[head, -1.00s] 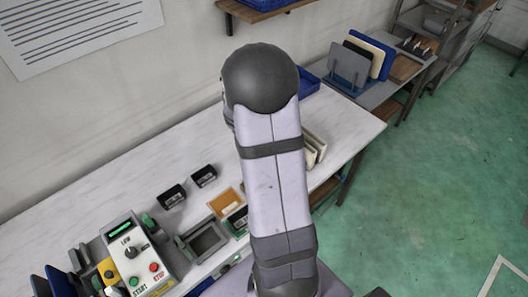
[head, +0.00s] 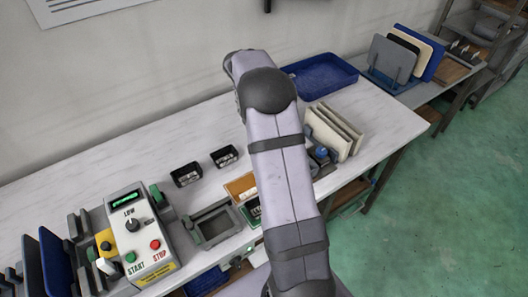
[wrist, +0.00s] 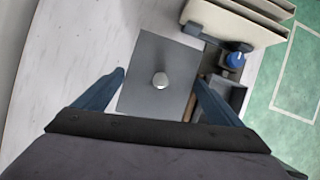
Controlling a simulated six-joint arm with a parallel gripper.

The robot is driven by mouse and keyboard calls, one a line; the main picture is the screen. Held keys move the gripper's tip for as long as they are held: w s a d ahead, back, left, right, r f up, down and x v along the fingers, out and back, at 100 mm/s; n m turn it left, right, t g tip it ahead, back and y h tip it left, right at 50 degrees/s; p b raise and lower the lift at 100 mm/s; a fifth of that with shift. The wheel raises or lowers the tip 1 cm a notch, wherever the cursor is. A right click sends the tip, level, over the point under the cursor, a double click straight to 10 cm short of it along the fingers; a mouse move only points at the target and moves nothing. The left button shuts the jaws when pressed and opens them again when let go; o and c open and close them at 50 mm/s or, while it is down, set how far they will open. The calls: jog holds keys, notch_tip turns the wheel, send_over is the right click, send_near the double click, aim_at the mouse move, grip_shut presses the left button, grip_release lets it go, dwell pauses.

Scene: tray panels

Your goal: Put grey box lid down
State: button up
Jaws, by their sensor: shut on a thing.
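The grey box lid (wrist: 150,58) is a flat grey plate with a small pale round knob (wrist: 161,80), seen in the wrist view. My gripper (wrist: 160,76) has its two blue fingers at the lid's left and right edges and is shut on it. In the head view, my arm hides the gripper and the lid.
Upright cream panels (head: 333,130) stand close by, with a blue-topped fixture (wrist: 235,60) beside the lid. A blue tray (head: 318,76) lies at the back. A control box (head: 140,240), two small black boxes and a grey frame (head: 212,226) stand left. Table behind them is clear.

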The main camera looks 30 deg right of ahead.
jog(key=shift+w+a+f+b, duration=0.35)
jog(key=shift+w+f, duration=0.1)
jog(key=shift+w, duration=0.3)
jog(key=shift+f+p, duration=1)
jog(key=shift+f, duration=3.95)
jog(key=shift+f, duration=0.15)
jog(key=o, duration=0.9)
jog(key=b+v, duration=0.2)
jog(key=v, duration=1)
